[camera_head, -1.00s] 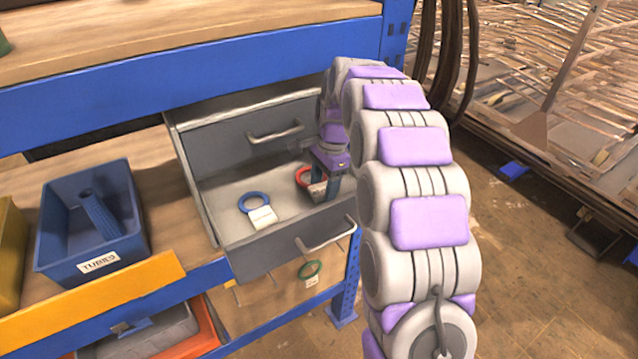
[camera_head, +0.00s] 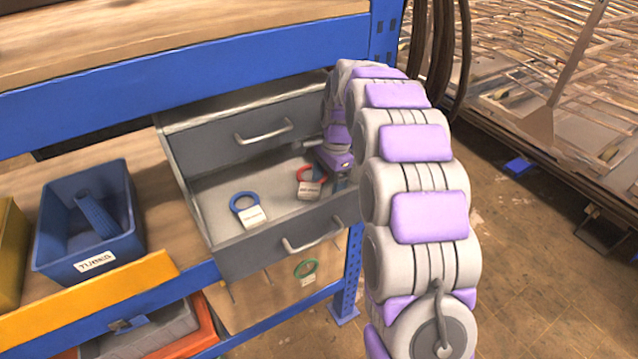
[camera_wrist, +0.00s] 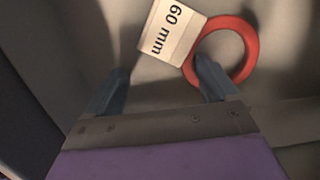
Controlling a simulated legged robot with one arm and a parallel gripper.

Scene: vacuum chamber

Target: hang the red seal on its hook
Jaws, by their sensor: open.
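The red seal (camera_head: 299,177), a red ring with a white tag, lies on the floor of the open drawer, towards its right side. In the wrist view the red seal (camera_wrist: 252,52) lies ahead and to the right, and its tag reads "60 mm". My gripper (camera_wrist: 160,84) is open and empty. Its right fingertip overlaps the ring's lower left edge in the picture; I cannot tell if they touch. In the head view my gripper (camera_head: 341,180) is right of the seal, partly hidden by the drawer front. Small hooks (camera_head: 268,276) stick out of the panel below; the red seal's own hook is not identifiable.
A blue seal (camera_head: 245,202) with a tag lies left in the drawer (camera_head: 280,243). A green seal (camera_head: 305,269) hangs on the panel below. A closed drawer (camera_head: 220,150) sits behind and above. A blue bin (camera_head: 92,262) marked "TUBES" stands on the shelf at left.

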